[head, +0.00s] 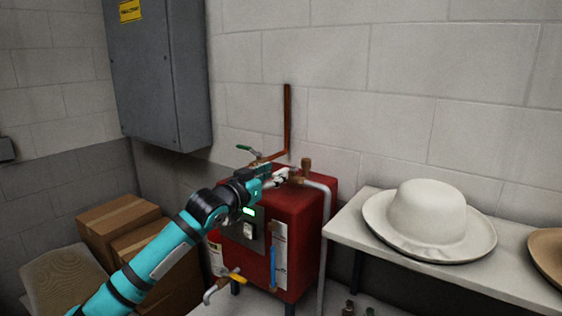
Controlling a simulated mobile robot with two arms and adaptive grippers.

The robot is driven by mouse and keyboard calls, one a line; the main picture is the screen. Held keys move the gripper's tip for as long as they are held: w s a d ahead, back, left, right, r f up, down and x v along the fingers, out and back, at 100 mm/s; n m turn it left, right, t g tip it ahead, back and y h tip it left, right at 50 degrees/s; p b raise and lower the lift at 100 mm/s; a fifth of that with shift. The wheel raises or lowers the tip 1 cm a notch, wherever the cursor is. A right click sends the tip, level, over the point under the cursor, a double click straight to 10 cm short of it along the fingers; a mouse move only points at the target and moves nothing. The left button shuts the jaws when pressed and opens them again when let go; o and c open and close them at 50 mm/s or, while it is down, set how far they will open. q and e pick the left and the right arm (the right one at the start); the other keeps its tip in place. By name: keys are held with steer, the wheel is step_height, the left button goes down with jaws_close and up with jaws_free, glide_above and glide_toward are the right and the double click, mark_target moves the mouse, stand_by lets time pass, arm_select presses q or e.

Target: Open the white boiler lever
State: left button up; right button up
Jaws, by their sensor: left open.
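The red boiler (312,205) stands against the wall in the middle of the head view. My left arm reaches in from the lower left over the front of the boiler. My left gripper (278,180) is at the boiler's top, open. A small white part (283,174), which looks like the white lever, shows right at the fingertips, beside a brass fitting (305,168). The gripper partly hides it, and I cannot tell whether they touch. My right gripper is not in view.
A green-handled valve (246,150) is behind the gripper, by a copper pipe (288,118). A yellow-handled tap (238,278) sits low at the boiler's front. A table (340,222) with a white hat (430,215) stands right; cardboard boxes (115,217) stand left.

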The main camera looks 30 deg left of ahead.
mark_target(281, 171)
arm_select(q)
steer(key=w, duration=0.2)
steer(key=w+p, duration=0.1)
steer(key=shift+w+d, duration=0.3)
steer(key=shift+w, duration=0.05)
jaws_close()
arm_select(e)
steer(key=shift+s+d+r, duration=0.1)
steer(key=shift+s+r, duration=0.65)
steer(key=shift+s, duration=0.05)
